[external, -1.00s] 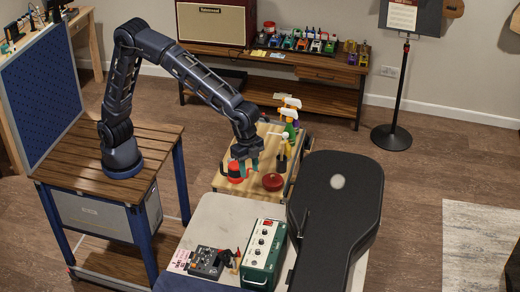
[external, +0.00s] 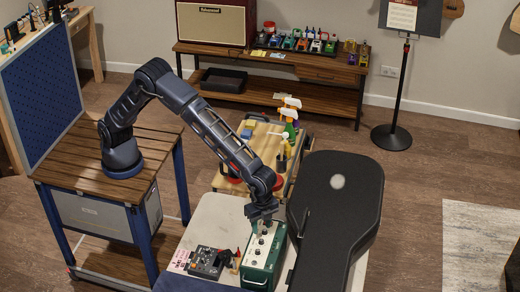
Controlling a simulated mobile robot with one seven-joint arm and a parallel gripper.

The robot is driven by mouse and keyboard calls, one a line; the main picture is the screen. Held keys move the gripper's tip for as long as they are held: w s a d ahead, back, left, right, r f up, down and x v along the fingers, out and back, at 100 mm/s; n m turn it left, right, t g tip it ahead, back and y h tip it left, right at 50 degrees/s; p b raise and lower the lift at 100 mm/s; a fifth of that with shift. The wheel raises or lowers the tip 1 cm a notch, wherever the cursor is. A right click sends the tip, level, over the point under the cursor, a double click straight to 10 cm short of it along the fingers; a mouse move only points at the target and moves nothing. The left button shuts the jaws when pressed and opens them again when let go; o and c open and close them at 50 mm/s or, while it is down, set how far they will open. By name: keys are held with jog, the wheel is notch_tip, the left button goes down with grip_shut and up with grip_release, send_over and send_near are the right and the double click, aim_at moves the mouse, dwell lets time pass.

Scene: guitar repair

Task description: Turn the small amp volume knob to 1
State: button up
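The small amp (external: 258,268) is a green box with a white control panel (external: 257,250) on top. It stands on the pale table, left of the black guitar case. Several small dark knobs sit in a row along the panel. My gripper (external: 263,229) points down over the far end of the panel, at or just above the knobs there. It hides that end, so I cannot tell which knob it is at or whether it touches one. Its fingers are too small to tell open from shut. The knob settings are not readable.
The black guitar case (external: 335,210) lies close to the amp's right side. A dark pedal-like device (external: 208,262) and a pink-and-white paper (external: 180,260) lie to its left. Behind, a wooden cart (external: 225,150) holds spray bottles (external: 290,112) and red items.

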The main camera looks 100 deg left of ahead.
aim_at(261, 241)
notch_tip(261, 241, down, 7)
jog(key=shift+r, duration=0.1)
dwell(0.4)
grip_shut()
